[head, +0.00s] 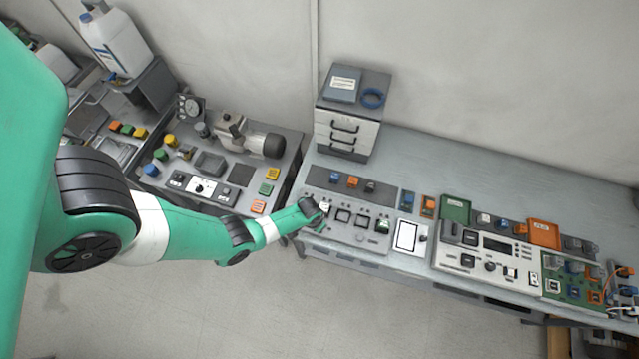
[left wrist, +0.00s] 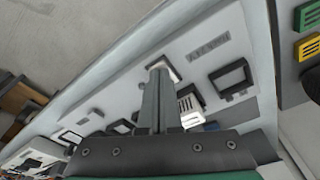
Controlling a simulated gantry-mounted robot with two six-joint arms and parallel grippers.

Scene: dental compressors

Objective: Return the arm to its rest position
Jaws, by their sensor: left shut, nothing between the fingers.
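My left arm comes in from the left in the head view, and its left gripper (head: 321,209) is at the left end of the light control panel (head: 345,239) on the workbench. In the left wrist view the left gripper's fingers (left wrist: 160,72) are pressed together with nothing between them. Their tips overlap a small pale square part of the panel (left wrist: 206,42); I cannot tell whether they touch it. Dark-framed square switches (left wrist: 232,78) lie beside the fingers. The gripper hides part of the panel's left end in the head view. My right gripper is in neither view.
A drawer cabinet (head: 347,133) stands at the back of the workbench. A compressor (head: 246,136) sits on the left bench (head: 292,150), separated by a gap. A tablet-like white panel (head: 406,236) and a green circuit board (head: 572,280) lie to the right. The floor in front is clear.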

